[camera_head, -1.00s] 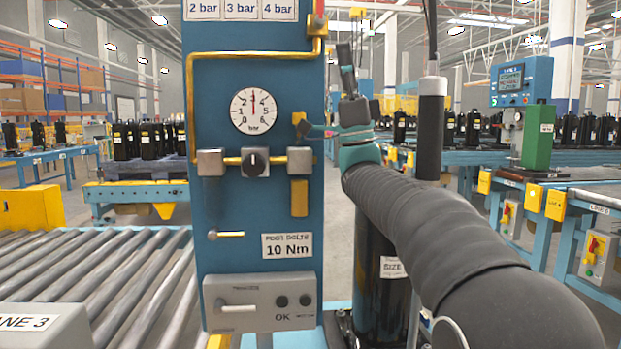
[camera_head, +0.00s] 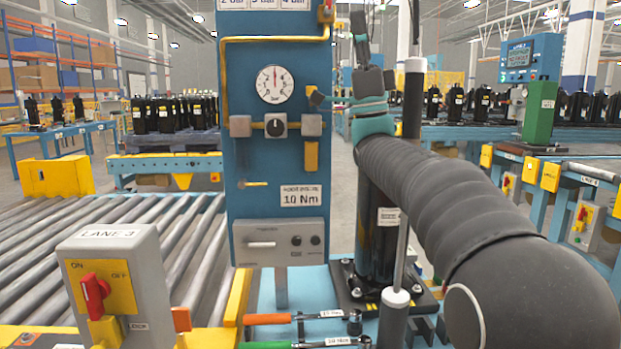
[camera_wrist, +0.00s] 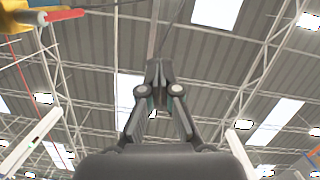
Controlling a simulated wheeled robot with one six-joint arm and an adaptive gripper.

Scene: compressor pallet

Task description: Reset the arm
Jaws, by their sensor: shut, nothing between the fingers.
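My arm reaches up from the lower right of the head view, in front of the right edge of the blue gauge panel (camera_head: 235,180). My gripper (camera_head: 358,22) is at its upper end and points upward beside the panel's top. In the wrist view my gripper (camera_wrist: 160,68) has its fingertips together, with nothing between them, against the roof. A black compressor (camera_head: 377,232) stands upright behind and below my arm, partly hidden by it.
The panel carries a round gauge (camera_head: 273,84) and a black knob (camera_head: 276,125). A grey LANE 3 switch box (camera_head: 118,262) stands at the lower left by the rollers (camera_head: 50,245). Two torque wrenches (camera_head: 300,319) lie at the front. A hanging dark tool (camera_head: 412,100) is close to my arm's right.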

